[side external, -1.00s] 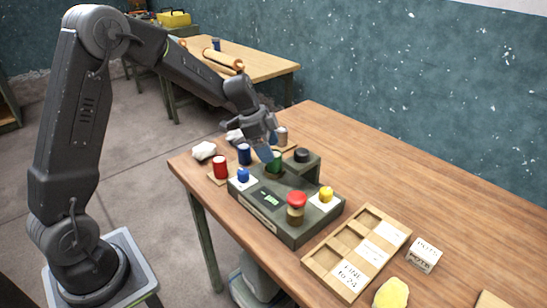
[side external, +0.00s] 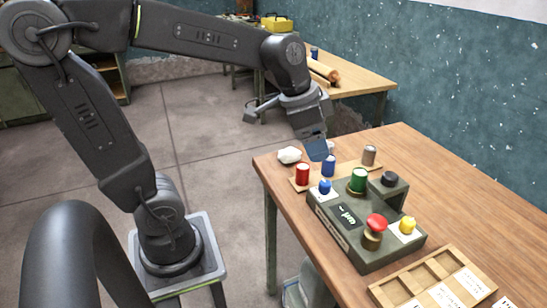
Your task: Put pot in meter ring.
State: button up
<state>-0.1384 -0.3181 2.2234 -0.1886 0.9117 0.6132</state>
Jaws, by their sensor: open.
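The meter box (side external: 385,252) is a dark green-grey unit with a small display on the wooden table. A green pot (side external: 358,181) stands upright at its back part, where the meter ring appears to be; the ring is mostly hidden by the pot. A red pot (side external: 302,174), a blue pot (side external: 328,167) and a grey-brown pot (side external: 369,156) stand on a wooden strip behind the box. My gripper (side external: 317,149) is open and points down just above and behind the blue pot, apart from the green pot. Nothing shows between its fingers.
The box carries a red button (side external: 376,222), a blue button (side external: 325,187), a yellow button (side external: 407,225) and a black knob (side external: 389,178). A wooden compartment tray (side external: 420,277) lies in front. A white lump (side external: 289,155) sits near the left table edge. The table's right side is clear.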

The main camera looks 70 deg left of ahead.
jog(key=s+d+f+n+t+y, duration=0.1)
jog(key=s+n, duration=0.3)
jog(key=s, duration=0.6)
jog(key=shift+d+t, duration=0.3)
jog(key=shift+d, duration=0.05)
